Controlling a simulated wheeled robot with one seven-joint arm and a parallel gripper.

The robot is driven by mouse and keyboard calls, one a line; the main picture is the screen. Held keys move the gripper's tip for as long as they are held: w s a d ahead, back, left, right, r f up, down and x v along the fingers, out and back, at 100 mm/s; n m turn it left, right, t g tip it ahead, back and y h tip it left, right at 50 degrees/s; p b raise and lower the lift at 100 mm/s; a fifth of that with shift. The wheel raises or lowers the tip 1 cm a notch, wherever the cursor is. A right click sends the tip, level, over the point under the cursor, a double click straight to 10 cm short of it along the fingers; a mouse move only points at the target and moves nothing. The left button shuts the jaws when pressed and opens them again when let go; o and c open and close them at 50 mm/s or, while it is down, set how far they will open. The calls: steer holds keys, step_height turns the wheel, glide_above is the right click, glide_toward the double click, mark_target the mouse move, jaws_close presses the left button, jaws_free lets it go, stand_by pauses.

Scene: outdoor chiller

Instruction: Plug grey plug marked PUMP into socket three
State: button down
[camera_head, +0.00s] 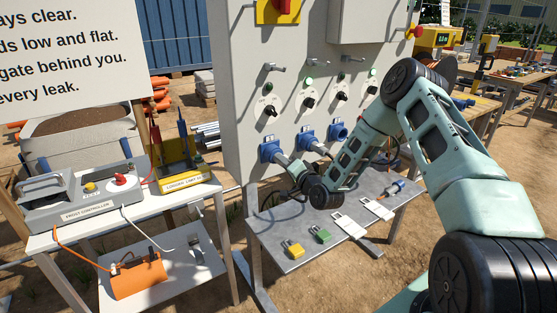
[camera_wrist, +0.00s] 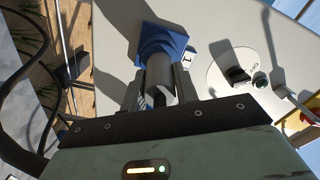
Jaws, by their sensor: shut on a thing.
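My gripper (camera_head: 287,164) is at the leftmost blue socket (camera_head: 269,150) on the grey panel. In the wrist view my gripper (camera_wrist: 160,98) is shut on a grey plug (camera_wrist: 160,80), whose front end is at the mouth of a blue socket (camera_wrist: 163,42). A tag beside this socket reads 1 (camera_wrist: 189,57). I cannot tell how deep the plug sits, and no PUMP marking is readable. The second socket (camera_head: 305,138) seems to have a grey plug in it. The third socket (camera_head: 338,130) looks empty. My arm covers the panel right of it.
A metal shelf (camera_head: 270,222) below the panel holds a yellow padlock (camera_head: 292,249), a green padlock (camera_head: 320,234), white tags (camera_head: 348,225) and a blue-ended plug (camera_head: 397,187). Switch knobs (camera_head: 269,111) line the panel above the sockets. A bench with a frost controller (camera_head: 85,200) stands at left.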

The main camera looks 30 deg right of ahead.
steer(key=shift+s, duration=0.7)
steer(key=s, duration=0.5)
steer(key=shift+s+d, duration=0.1)
steer(key=shift+s, duration=0.2)
stand_by(0.4)
steer(key=c, duration=2)
jaws_free()
steer(key=shift+c, duration=0.2)
jaws_close()
